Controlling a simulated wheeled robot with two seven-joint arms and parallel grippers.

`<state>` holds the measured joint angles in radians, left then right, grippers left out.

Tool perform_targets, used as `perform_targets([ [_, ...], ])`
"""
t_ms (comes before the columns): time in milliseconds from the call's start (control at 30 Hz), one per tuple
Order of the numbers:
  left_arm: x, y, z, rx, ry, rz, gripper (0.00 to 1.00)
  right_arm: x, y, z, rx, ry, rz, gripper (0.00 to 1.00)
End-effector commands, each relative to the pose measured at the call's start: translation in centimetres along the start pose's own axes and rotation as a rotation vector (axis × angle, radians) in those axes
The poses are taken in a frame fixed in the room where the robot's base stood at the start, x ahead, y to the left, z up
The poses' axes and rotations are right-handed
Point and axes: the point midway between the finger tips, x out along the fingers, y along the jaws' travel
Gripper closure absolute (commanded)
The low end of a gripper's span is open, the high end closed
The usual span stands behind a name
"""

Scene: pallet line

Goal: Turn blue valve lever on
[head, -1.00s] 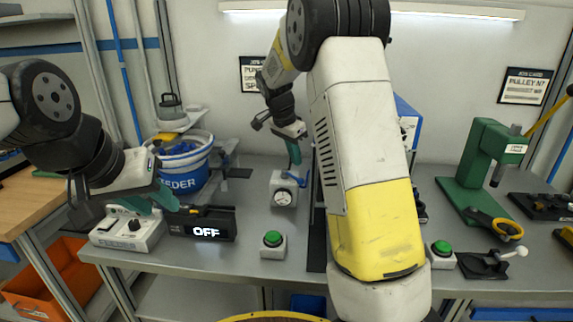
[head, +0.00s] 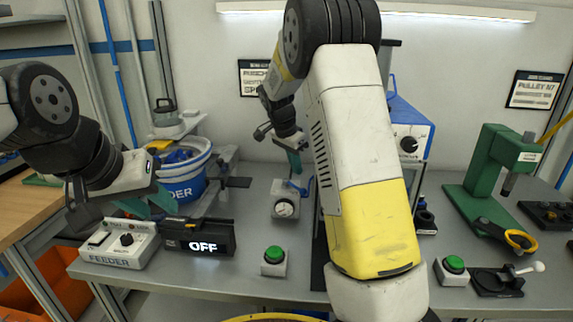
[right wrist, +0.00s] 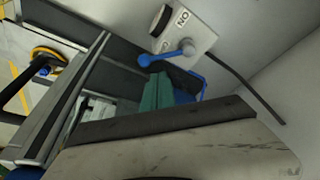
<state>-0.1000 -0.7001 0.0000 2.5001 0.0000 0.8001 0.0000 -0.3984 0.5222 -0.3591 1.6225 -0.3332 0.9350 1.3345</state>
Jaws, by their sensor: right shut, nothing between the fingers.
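The blue valve lever (head: 298,188) is on a small white box (head: 284,207) with a round gauge on its front. In the right wrist view the lever (right wrist: 166,55) lies slanted across the box face (right wrist: 197,36), beside an "ON" mark; a second mark is partly hidden. My right gripper (head: 295,164) is shut and empty, its green fingers just above and behind the lever. In the right wrist view the fingers (right wrist: 158,92) are close to the lever; I cannot tell whether they touch it. My left gripper (head: 150,206) is open and empty above the feeder control box.
The feeder box (head: 118,247), a display reading OFF (head: 203,246) and a green button (head: 274,256) line the bench front. A blue bucket (head: 183,188) stands behind. A green press (head: 490,180) is at the right. My right arm hides the bench middle.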

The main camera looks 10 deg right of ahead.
Motion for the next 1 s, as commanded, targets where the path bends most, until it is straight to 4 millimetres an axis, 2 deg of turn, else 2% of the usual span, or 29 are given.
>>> perform_targets([
  [33, 0.0, 0.0, 0.0, 0.0, 0.0, 0.0, 0.64, 1.1, 0.1, 0.1, -0.001, -0.001, 0.005, 1.0],
  [200, 0.0, 0.0, 0.0, 0.0, 0.0, 0.0, 0.64, 4.2, 0.1, 0.0, -0.001, 0.0, 0.004, 1.0],
  [400, 0.0, 0.0, 0.0, 0.0, 0.0, 0.0, 0.64, 6.4, 0.0, 0.0, 0.0, 0.001, 0.001, 1.0],
  [1000, 0.0, 0.0, 0.0, 0.0, 0.0, 0.0, 0.64, 6.8, 0.0, 0.1, 0.016, 0.0, 0.005, 1.0],
])
